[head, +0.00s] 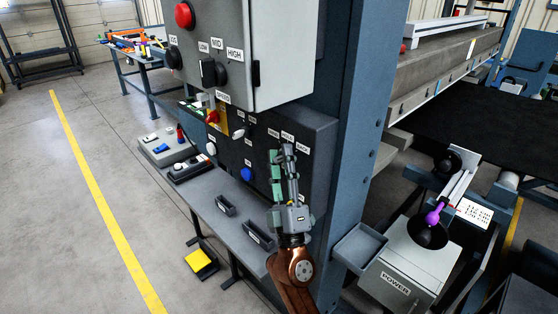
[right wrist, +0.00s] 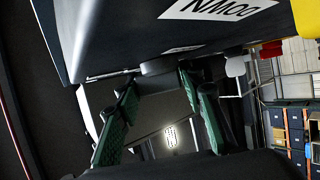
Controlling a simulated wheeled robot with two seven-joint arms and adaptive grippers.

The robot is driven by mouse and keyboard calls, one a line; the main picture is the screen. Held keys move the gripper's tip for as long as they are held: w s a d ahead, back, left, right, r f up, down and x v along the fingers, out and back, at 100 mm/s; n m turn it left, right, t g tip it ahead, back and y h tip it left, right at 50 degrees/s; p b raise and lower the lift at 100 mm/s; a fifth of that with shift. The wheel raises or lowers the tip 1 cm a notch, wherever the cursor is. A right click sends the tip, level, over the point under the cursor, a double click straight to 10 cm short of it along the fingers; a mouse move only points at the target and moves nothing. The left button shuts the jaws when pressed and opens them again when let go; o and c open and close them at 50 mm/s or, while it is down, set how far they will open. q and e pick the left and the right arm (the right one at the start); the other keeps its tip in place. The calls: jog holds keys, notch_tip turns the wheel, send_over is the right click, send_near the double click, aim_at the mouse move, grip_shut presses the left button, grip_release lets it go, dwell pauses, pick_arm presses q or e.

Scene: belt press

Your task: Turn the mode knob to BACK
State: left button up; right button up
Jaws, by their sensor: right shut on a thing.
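The dark control panel (head: 318,140) is fixed under the grey box, with small white labels along its upper part. The rightmost label (head: 303,148) appears to read BACK. My right gripper (head: 282,152) is up against the panel just below these labels and hides the mode knob in the head view. In the right wrist view a dark round knob (right wrist: 157,68) sits at the tips of the green-padded fingers (right wrist: 160,86), which are shut on it. Which way the knob points cannot be told. My left gripper is not in view.
The grey box (head: 283,50) above carries a red button (head: 183,15) and a black knob (head: 213,72). A blue button (head: 246,174) is left of my gripper. A grey shelf (head: 215,190) lies below. A blue post (head: 358,120) stands close on the right.

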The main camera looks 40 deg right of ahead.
jog(key=shift+s+r, duration=0.1)
jog(key=shift+r, duration=0.05)
jog(key=o, duration=1)
jog(key=shift+o, duration=0.5)
jog(key=v, duration=1.2)
